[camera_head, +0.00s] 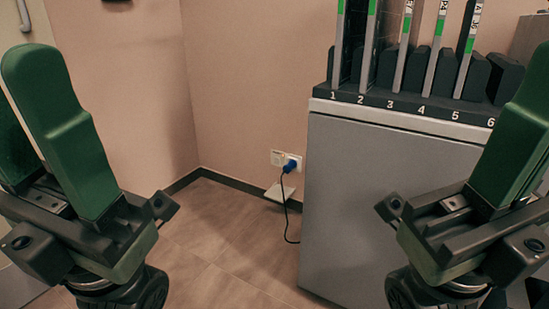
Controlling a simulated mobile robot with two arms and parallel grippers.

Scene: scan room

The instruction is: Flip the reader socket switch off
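The white wall socket (277,158) is low on the pink wall, left of the grey cabinet. A blue plug (291,167) sits in its right part, with a dark cable hanging to the floor. The switch is too small to make out its position. My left gripper (40,130), with green fingers, is at the left edge, well in front of the socket. Its two fingers look apart, with nothing seen between them. My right gripper (517,135) is at the right edge, in front of the cabinet. Its second finger is mostly hidden. Neither gripper touches the socket.
The grey cabinet (390,200) bears a rack with numbered slots (410,107) and upright strips with green marks. A small white plate-like object (280,194) is at the wall's foot below the socket. The wood-look floor (225,240) between my grippers is clear.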

